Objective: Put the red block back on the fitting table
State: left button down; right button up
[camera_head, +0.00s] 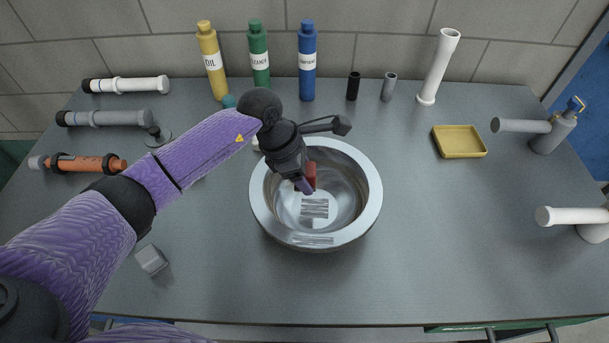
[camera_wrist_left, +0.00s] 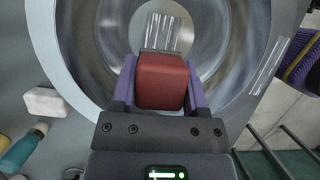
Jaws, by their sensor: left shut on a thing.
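The red block (camera_head: 311,173) is between the fingers of my left gripper (camera_head: 306,184), inside the opening of a shiny metal bowl (camera_head: 262,222). In the left wrist view the red block (camera_wrist_left: 162,82) fills the space between the two purple fingers of my left gripper (camera_wrist_left: 162,85), which are shut on it. The bowl's inside shows behind the block. I cannot tell whether the block touches the bowl's floor. The bowl stands on the grey table (camera_head: 430,240). My right gripper is not in view.
A grey cube (camera_head: 151,259) lies left of the bowl. Yellow (camera_head: 212,65), green (camera_head: 259,60) and blue (camera_head: 307,65) bottles stand at the back. A yellow tray (camera_head: 459,141) sits to the right. Pipes lie along the left, with more fittings at right. The front right is clear.

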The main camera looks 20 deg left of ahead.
pick_arm(q)
jog(key=shift+r, duration=0.3)
dwell(0.4)
